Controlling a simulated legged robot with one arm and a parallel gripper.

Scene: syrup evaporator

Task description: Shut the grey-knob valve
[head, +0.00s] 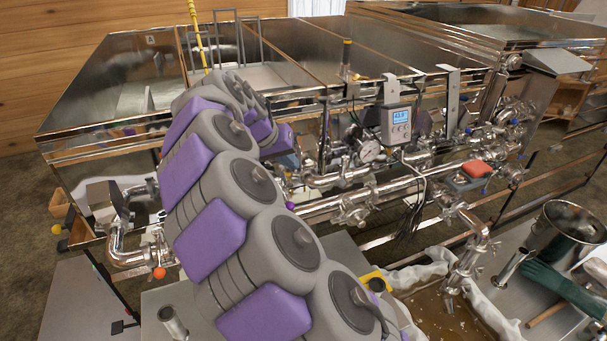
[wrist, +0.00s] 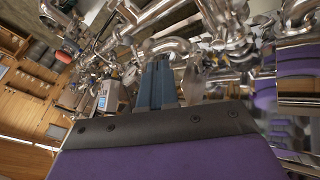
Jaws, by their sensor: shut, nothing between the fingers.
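My arm crosses the middle of the head view. My gripper shows in the wrist view as two blue-grey fingers (wrist: 157,82) pressed together, with nothing between them. They point in among the shiny steel pipes (wrist: 150,20) of the evaporator. In the head view the fingers are mostly hidden behind my arm, near the pipes under the front pan wall. I cannot pick out the grey-knob valve for certain in either view. Steel valve bodies (wrist: 222,30) stand beyond and right of the fingers in the wrist view. I cannot tell whether the fingers touch anything.
An orange knob (head: 159,272) is at lower left. A red item (head: 477,170) lies near the right pipes. A steel pot (head: 568,232) stands at right. Pipes crowd the arm's surroundings.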

